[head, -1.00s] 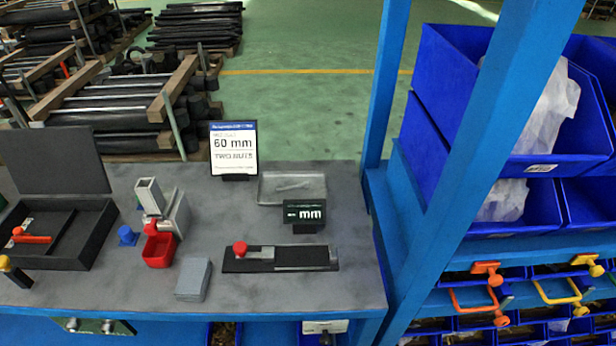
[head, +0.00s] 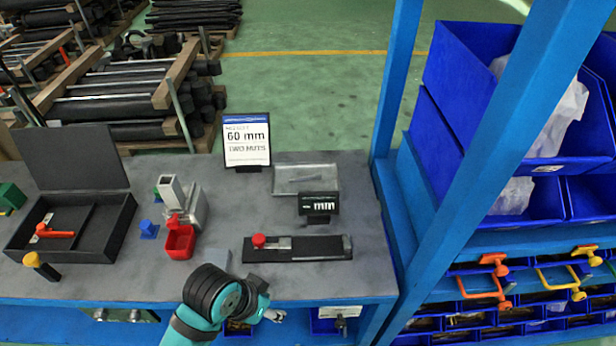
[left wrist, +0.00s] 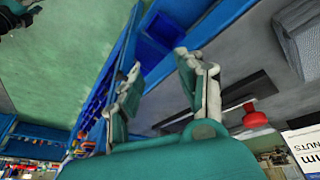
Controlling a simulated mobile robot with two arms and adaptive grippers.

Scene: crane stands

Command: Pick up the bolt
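A small light-grey rod, which looks like the bolt, lies in the shallow metal tray (head: 331,187) at the back of the bench; the bolt (head: 306,178) is too small to show detail. My left gripper (head: 274,316) is low at the bench's front edge, in front of the tray and well apart from it. In the left wrist view its two fingers (left wrist: 160,66) are spread with nothing between them. The bolt cannot be made out there. A dark teal piece in that view's top left corner looks like part of my right gripper (left wrist: 18,16); its fingers are unclear.
A black gauge (head: 320,248) with a red knob lies in front of a small display (head: 318,205). A sign (head: 246,140) reads 60 mm, two nuts. A blue rack post (head: 490,160) rises right.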

